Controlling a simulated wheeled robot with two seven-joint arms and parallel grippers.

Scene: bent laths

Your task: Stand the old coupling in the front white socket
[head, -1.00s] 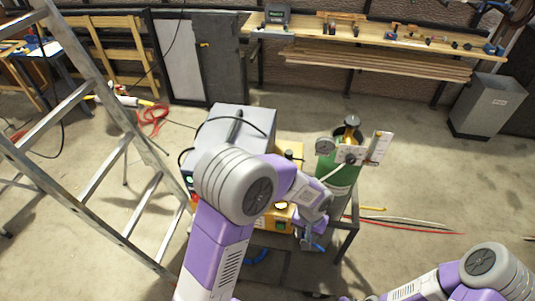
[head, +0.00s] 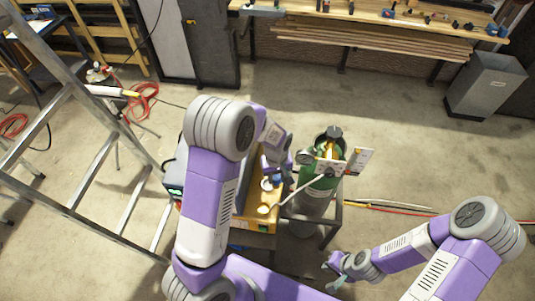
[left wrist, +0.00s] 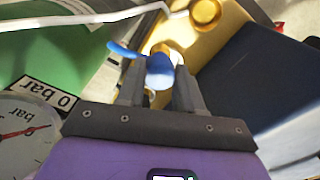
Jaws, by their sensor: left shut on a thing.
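In the left wrist view my left gripper (left wrist: 158,90) is shut on a small fitting (left wrist: 160,66) with a blue lever and a brass end, which I take for the old coupling. In the head view my left gripper (head: 270,178) is over the yellow box on the cart, partly covered by its own arm. A round brass piece (left wrist: 205,13) lies beyond the fingertips on the yellow surface; a similar one shows in the head view (head: 263,209). I cannot make out the front white socket clearly. My right gripper (head: 336,270) is low at the right, apart from the cart.
The yellow box (head: 254,223) stands beside a green gas cylinder (head: 318,190) with gauges (left wrist: 25,130) close to my left gripper. A dark and grey welding unit (head: 176,165) is left of it. A stepladder (head: 95,150) stands at the left.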

